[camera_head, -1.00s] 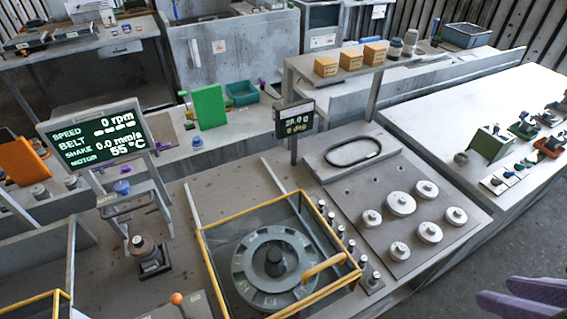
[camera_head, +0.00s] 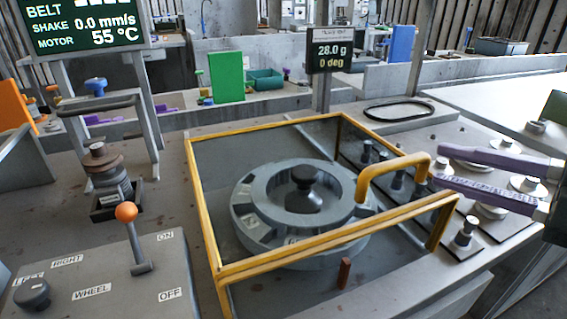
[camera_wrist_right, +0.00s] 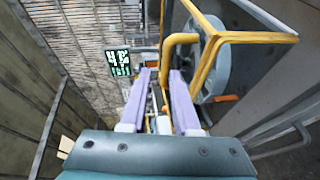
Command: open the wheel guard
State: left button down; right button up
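The wheel guard (camera_head: 204,215) is a clear box with a yellow frame, standing around the grey wheel (camera_head: 255,215) in the head view. Its lid looks down over the wheel. A thick yellow handle (camera_head: 385,168) rises from its right part; it also shows in the right wrist view (camera_wrist_right: 178,39). My right gripper (camera_head: 436,165), with two purple fingers, comes in from the right, its tips close to the handle's right end. The fingers are apart in the wrist view (camera_wrist_right: 160,76). Whether the handle lies between them is unclear. My left gripper is out of view.
A control box (camera_head: 115,285) with an orange-tipped lever (camera_head: 133,238) stands left of the guard. A weight display (camera_head: 333,52) stands behind it. Several metal weights (camera_head: 466,232) line its right side. A readout screen (camera_head: 85,22) is at the upper left.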

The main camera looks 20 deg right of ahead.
aim_at(376, 159)
jog(key=shift+a+f+n, duration=0.2)
jog(key=shift+f+n, duration=0.1)
jog(key=shift+f, duration=0.25)
jog(key=shift+w+a+y, duration=0.1)
jog(key=shift+a+y, duration=0.05)
jog(key=shift+y, duration=0.25)
jog(key=x, duration=0.9)
jog(key=shift+w+a+f, duration=0.1)
jog(key=shift+w+f, duration=0.1)
jog(key=shift+c, duration=0.2)
grip_shut()
